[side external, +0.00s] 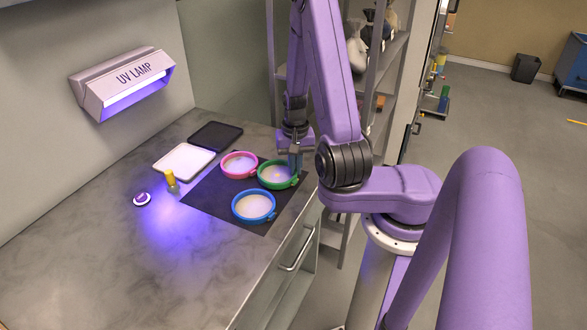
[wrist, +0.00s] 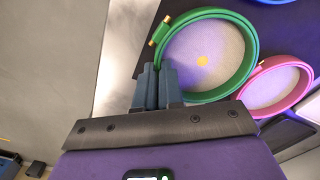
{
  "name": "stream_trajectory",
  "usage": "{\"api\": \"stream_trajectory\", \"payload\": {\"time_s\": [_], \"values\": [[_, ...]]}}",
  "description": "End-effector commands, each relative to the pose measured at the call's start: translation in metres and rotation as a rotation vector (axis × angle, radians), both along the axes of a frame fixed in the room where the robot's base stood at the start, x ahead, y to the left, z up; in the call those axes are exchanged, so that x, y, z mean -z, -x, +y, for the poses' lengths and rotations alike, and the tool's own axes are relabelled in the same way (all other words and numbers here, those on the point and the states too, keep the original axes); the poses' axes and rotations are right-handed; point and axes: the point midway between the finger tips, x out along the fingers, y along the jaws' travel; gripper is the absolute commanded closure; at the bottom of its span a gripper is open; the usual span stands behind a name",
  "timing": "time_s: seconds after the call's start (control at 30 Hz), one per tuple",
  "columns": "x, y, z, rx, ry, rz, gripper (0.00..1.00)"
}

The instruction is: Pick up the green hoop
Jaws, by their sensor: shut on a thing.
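The green hoop (side external: 267,184) holds pale cloth with a yellow spot and sits at the right rear of the dark mat (side external: 212,199). My gripper (side external: 295,166) points down at the hoop's right side. In the wrist view the green hoop (wrist: 254,50) fills the top middle, with a small brass-coloured clasp at its left. My gripper's two blue-grey fingers (wrist: 158,70) are close together on the hoop's rim, just below the clasp. They hide a short stretch of the rim. I cannot tell whether the hoop is clear of the mat.
A pink hoop (side external: 225,171) lies close left of the green one, and a blue hoop (side external: 236,213) lies in front. A white tray (side external: 184,160), a black tray (side external: 216,136), a yellow-topped bottle (side external: 170,179) and a round button (side external: 142,199) stand left. Shelving (side external: 385,62) rises behind.

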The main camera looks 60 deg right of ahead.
Motion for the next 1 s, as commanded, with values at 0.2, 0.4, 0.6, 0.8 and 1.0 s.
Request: {"api": "stream_trajectory", "payload": {"time_s": [0.2, 0.4, 0.6, 0.8, 1.0], "values": [[-0.026, 0.003, 0.001, 0.002, 0.004, -0.004, 1.00], [-0.052, 0.023, 0.010, 0.004, 0.004, -0.004, 1.00], [-0.073, 0.040, 0.017, 0.002, 0.004, -0.004, 1.00], [-0.087, 0.060, 0.027, 0.004, 0.003, -0.002, 1.00], [-0.096, 0.079, 0.036, 0.002, 0.002, -0.001, 1.00]]}}
